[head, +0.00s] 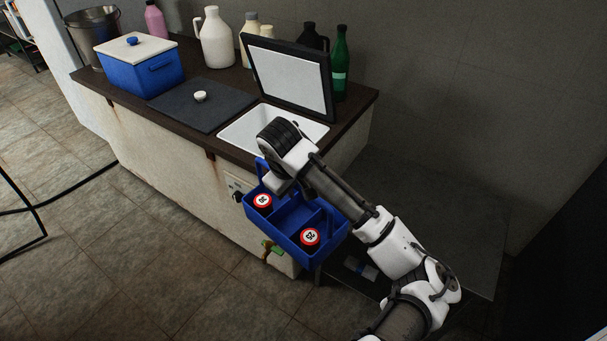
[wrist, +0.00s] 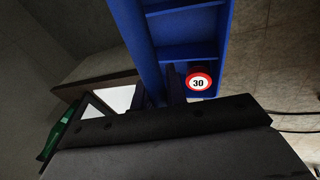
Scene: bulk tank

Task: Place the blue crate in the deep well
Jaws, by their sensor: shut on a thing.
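The blue crate (head: 290,240) is an open caddy with dividers and an arched handle. It hangs in my gripper (head: 282,183) in front of the counter, apart from the floor. Two red-rimmed round-topped items sit in it, one at each end; one is marked 30 in the wrist view (wrist: 198,83). In the wrist view my gripper (wrist: 172,90) is shut on the crate's blue handle (wrist: 138,40); the exact contact is partly hidden. The deep well (head: 238,134) is a white basin in the counter top, behind my gripper, partly covered by my wrist. Its hinged lid (head: 290,78) stands open.
A dark closed lid with a pale knob (head: 200,96) lies left of the well. A blue box with a white lid (head: 140,70), a bucket (head: 93,38) and several bottles stand on the counter. A tap with a green handle (head: 271,247) sticks out below the crate. Floor at left is mostly open.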

